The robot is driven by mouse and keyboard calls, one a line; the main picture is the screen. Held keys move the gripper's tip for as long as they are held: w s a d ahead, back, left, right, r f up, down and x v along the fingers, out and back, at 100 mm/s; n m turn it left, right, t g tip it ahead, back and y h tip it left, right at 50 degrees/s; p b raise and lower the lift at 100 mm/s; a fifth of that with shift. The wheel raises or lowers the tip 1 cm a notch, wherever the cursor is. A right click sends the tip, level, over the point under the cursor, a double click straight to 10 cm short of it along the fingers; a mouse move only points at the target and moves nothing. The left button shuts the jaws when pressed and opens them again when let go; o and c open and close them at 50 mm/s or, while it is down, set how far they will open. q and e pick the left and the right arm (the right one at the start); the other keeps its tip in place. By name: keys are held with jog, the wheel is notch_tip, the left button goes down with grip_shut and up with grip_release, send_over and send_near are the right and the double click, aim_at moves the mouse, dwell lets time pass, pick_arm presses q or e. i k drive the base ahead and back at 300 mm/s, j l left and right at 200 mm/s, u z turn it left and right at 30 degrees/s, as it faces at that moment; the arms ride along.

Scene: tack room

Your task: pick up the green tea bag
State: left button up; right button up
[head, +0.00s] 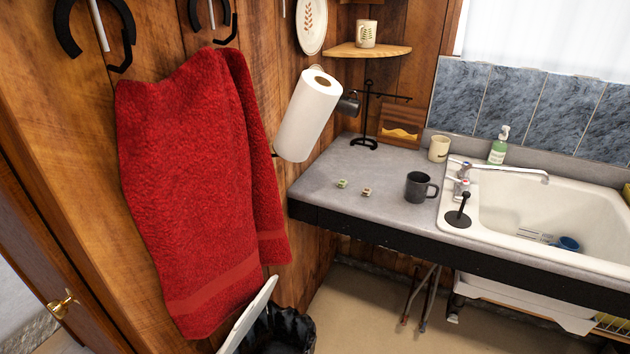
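A small green tea bag (342,184) lies on the grey countertop (385,165), left of the dark mug, in the head view. A similar small brownish item (366,192) lies just to its right, apart from it. Neither of my grippers shows in the head view, so nothing is seen touching the tea bag.
A dark mug (418,187) stands near the sink (540,210). Behind are a cream cup (439,148), a black stand (368,120) and a soap bottle (499,145). A red towel (200,190) and paper roll (308,115) hang at left; a bin (283,330) stands below.

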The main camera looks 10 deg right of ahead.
aim_at(341, 184)
jog(key=l+u, duration=0.4)
jog(key=l, duration=0.65)
jog(key=l+u, duration=0.15)
jog(key=l, duration=0.9)
jog(key=i+l, duration=0.65)
jog(key=i, duration=0.25)
